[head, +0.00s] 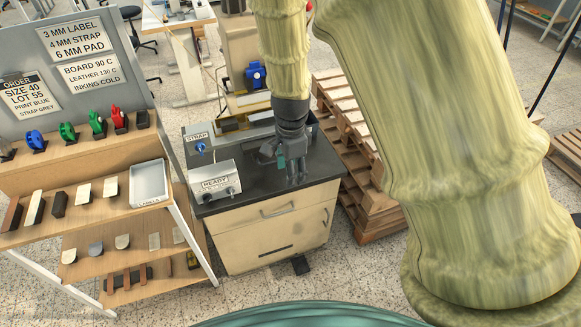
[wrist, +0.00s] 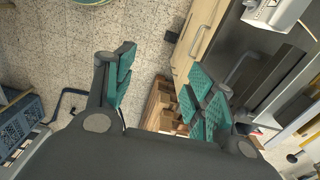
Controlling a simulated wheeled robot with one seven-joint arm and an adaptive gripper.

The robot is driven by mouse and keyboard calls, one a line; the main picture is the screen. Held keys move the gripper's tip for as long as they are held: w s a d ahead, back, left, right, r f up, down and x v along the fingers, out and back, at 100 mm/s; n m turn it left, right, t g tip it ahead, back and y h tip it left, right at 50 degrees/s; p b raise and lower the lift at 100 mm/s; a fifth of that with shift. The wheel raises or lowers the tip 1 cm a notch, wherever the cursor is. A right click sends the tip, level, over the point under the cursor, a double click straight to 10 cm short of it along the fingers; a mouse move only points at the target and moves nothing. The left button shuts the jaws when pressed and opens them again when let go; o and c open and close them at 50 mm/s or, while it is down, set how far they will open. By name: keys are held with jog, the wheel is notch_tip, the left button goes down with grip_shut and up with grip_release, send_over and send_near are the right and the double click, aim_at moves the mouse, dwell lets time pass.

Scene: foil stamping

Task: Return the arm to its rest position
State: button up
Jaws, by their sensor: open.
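My gripper (head: 288,168) hangs from my arm in front of the dark top of the drawer cabinet in the head view, pointing down. In the wrist view its two green-padded fingers stand wide apart, and the gripper (wrist: 163,88) is open with nothing between them. Floor and part of a wooden pallet stack show past the fingers. My thick, pale greenish arm links fill the right of the head view and hide what lies behind them.
The drawer cabinet (head: 270,232) carries a white READY box (head: 215,183) and a STRAP unit. A shelf rack (head: 100,168) with colored rolls, samples and a white tray (head: 149,184) stands left. Pallets (head: 352,150) are stacked right of the cabinet. Speckled floor is open in front.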

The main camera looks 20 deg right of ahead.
jog(key=s+d+f+n+b, duration=0.2)
jog(key=s+f, duration=0.2)
jog(key=f, duration=0.4)
jog(key=s+d+f+n+h+b, duration=0.1)
jog(key=s+d+f+n+b, duration=0.2)
jog(key=f, duration=0.4)
jog(key=s+f+n+b, duration=0.15)
jog(key=s+f, duration=0.25)
jog(key=f, duration=0.4)
jog(key=s+f+n+y+b, duration=0.1)
jog(key=s+f+n+b, duration=0.6)
jog(key=s+f, duration=1.1)
jog(key=s+n, duration=0.1)
jog(key=n, duration=0.2)
jog(key=shift+s+a, duration=0.15)
jog(key=shift+a, duration=0.25)
jog(key=shift+n, duration=0.25)
